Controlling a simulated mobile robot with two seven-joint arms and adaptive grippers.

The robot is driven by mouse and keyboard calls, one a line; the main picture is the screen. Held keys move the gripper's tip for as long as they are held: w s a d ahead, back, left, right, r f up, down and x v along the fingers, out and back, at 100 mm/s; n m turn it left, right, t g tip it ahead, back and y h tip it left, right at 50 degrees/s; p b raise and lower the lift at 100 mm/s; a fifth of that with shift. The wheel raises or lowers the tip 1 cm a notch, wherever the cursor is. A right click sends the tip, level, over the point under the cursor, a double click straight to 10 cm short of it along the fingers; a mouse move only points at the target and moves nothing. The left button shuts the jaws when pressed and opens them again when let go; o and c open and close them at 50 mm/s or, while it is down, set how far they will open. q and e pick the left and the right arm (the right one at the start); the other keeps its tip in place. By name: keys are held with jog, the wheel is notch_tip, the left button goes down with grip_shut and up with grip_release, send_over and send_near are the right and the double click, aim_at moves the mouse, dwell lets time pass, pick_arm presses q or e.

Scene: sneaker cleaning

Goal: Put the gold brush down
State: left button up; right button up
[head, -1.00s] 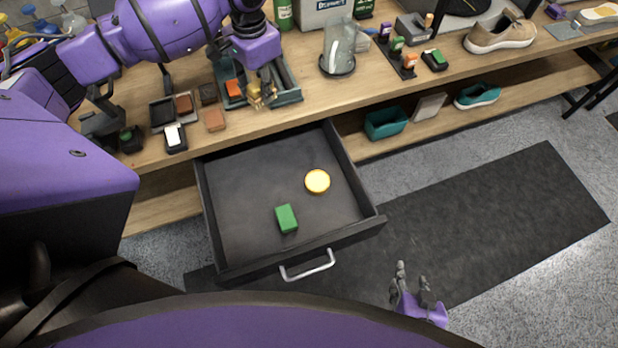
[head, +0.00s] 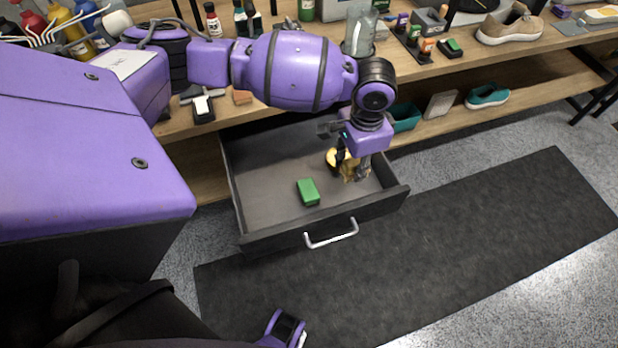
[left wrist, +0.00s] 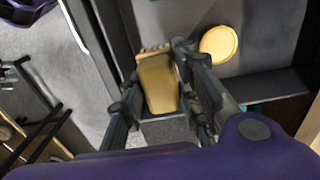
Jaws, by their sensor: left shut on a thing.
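My left gripper (head: 352,168) is over the right part of the open drawer (head: 262,203). It is shut on the gold brush (head: 350,174). In the left wrist view the gold brush (left wrist: 158,84) sits between the two dark fingers, with tan bristles at its far end. In the head view the gripper partly hides the brush. I cannot tell whether the brush touches the drawer floor. A purple part of my right arm shows at the bottom of the head view, but its fingers cannot be made out.
A green block (head: 308,191) lies in the drawer, left of the brush. A round yellow tin (head: 332,156) is close behind the gripper and also shows in the left wrist view (left wrist: 218,44). The drawer's left and middle floor is mostly bare.

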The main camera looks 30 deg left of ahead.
pick_arm(q)
jog(key=shift+d+f, duration=0.25)
notch_tip(320, 180, down, 6)
jog(key=shift+w+f+b, duration=0.1)
jog(key=shift+b, duration=0.25)
notch_tip(320, 180, down, 3)
jog(key=shift+f, duration=0.25)
pick_arm(e)
jog(key=shift+s+f, duration=0.15)
jog(key=shift+f, duration=0.4)
pick_arm(q)
jog(key=shift+f, duration=0.1)
pick_arm(e)
jog(key=shift+s, duration=0.15)
pick_arm(q)
jog(key=o, duration=0.7)
jog(key=shift+o, duration=0.2)
